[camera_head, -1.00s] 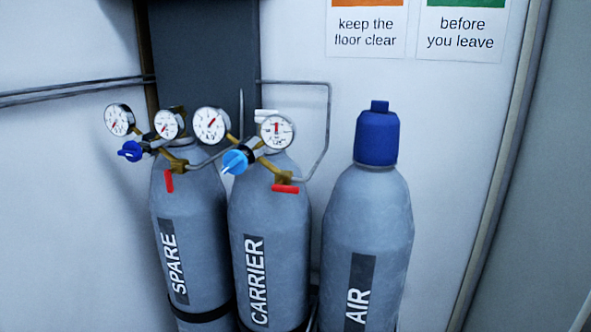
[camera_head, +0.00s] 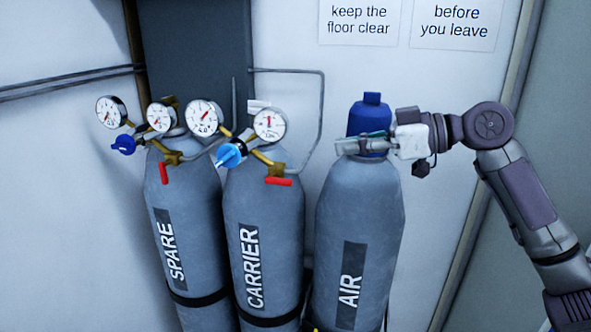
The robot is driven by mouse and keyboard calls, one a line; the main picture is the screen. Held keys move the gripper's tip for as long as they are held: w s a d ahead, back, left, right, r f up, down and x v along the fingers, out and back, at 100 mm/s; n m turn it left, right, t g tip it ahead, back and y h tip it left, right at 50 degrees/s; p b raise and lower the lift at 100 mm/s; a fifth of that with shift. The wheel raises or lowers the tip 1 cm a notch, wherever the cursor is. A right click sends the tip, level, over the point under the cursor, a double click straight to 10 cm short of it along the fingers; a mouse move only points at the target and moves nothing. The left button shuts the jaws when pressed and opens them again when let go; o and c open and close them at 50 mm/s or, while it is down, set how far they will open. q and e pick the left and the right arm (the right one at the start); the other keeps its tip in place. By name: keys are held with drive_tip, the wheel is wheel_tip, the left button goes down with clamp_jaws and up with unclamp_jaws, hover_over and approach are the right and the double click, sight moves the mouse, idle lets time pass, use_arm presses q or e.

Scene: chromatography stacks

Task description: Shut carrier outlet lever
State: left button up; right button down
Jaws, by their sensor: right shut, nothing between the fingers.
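The carrier cylinder (camera_head: 262,215) is the middle grey bottle, labelled CARRIER. Its red outlet lever (camera_head: 279,182) lies about level, below the brass outlet fitting (camera_head: 277,170). A light blue regulator knob (camera_head: 230,154) and two round gauges (camera_head: 269,124) sit above it. My right gripper (camera_head: 342,146) comes in from the right, in front of the blue cap of the air cylinder. It is shut and empty, pointing left, up and to the right of the red lever and apart from it in the picture. My left gripper is not in view.
The spare cylinder (camera_head: 187,225) at left has a red lever (camera_head: 164,173) hanging down and a dark blue knob (camera_head: 123,145). The air cylinder (camera_head: 357,220) with its blue cap (camera_head: 366,117) stands at right. A thin pipe (camera_head: 322,105) runs along the wall between them.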

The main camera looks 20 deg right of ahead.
drive_tip(key=shift+r, duration=0.25)
drive_tip(key=p, duration=0.5)
hover_over(279, 182)
drive_tip(key=s+d, duration=0.2)
drive_tip(key=d, duration=0.1)
drive_tip(key=f, duration=0.4)
drive_tip(key=w+f+p, duration=0.1)
drive_tip(key=f, duration=0.1)
drive_tip(key=shift+a+f, duration=0.1)
drive_tip(key=shift+f, duration=0.2)
drive_tip(key=shift+a, duration=0.1)
